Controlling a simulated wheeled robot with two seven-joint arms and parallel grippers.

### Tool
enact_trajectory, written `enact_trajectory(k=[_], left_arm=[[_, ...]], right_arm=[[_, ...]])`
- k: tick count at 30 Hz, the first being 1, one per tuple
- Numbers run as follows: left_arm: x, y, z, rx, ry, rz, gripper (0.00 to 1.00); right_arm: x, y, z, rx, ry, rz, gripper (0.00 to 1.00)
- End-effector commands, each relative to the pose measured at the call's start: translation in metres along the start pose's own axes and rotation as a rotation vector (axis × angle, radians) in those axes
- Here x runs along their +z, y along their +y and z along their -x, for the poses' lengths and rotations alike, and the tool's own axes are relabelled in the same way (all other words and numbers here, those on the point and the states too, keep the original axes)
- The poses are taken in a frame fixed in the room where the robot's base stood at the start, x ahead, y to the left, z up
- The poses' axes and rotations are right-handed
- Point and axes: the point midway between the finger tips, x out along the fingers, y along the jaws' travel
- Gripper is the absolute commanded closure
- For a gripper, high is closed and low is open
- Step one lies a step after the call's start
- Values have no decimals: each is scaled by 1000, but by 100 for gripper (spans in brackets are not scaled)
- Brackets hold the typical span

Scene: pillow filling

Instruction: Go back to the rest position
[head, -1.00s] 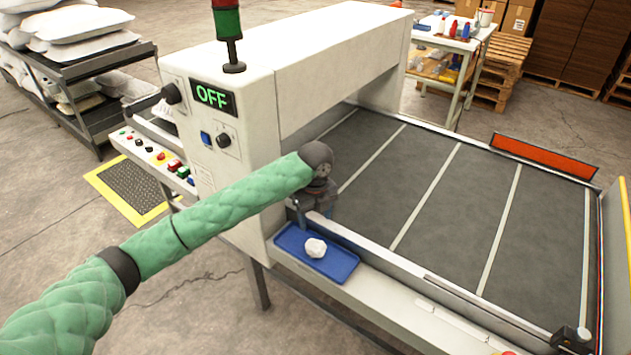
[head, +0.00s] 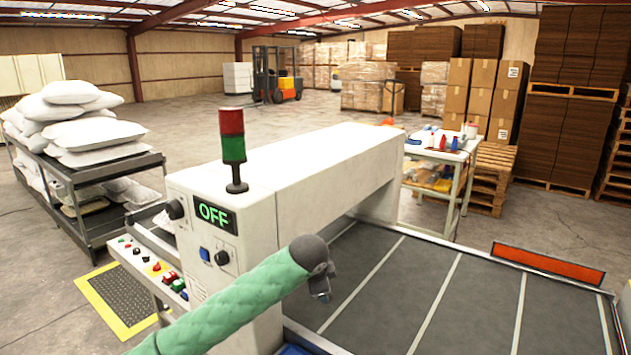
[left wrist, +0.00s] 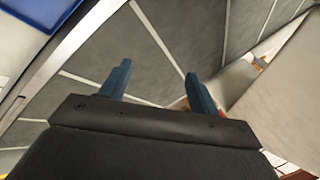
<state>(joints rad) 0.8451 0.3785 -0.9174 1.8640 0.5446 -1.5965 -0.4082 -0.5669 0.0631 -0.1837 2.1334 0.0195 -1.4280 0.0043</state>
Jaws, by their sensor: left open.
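My left arm, in a green padded sleeve, reaches in from the bottom of the head view. Its gripper (head: 321,290) hangs beside the machine housing, above the conveyor's near left corner. In the left wrist view the gripper (left wrist: 158,88) has its two blue fingers spread apart with nothing between them. The grey belt (left wrist: 175,35) lies beyond the fingers. A blue tray (head: 293,350) is only just in sight at the bottom edge of the head view, and part of it shows in the left wrist view (left wrist: 40,12). My right gripper is not in view.
The white machine (head: 290,185) with a lit OFF display (head: 214,215) and a signal lamp (head: 233,150) stands close to my arm. A rack of pillows (head: 90,190) is at left. A worktable (head: 440,155) with bottles stands behind. The belt (head: 400,290) is clear.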

Motion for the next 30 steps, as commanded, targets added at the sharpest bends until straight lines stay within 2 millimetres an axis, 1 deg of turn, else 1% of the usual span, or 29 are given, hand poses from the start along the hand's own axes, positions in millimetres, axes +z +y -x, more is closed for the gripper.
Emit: enact_trajectory(k=[3,6,11,14,20,23,26,30], left_arm=[[-6,-13,15,-78,58,150,38],[-4,-18,22,-121,97,257,38],[4,-16,26,-166,149,413,38],[16,-10,24,-187,176,515,38],[48,15,11,-205,196,692,38],[68,32,2,-206,189,760,38],[88,52,-8,-202,175,818,38],[118,86,-23,-189,143,887,38]], right_arm=[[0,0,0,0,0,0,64],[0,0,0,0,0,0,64],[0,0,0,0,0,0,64],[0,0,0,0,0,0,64],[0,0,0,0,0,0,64],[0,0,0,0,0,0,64],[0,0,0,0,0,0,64],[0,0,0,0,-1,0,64]])
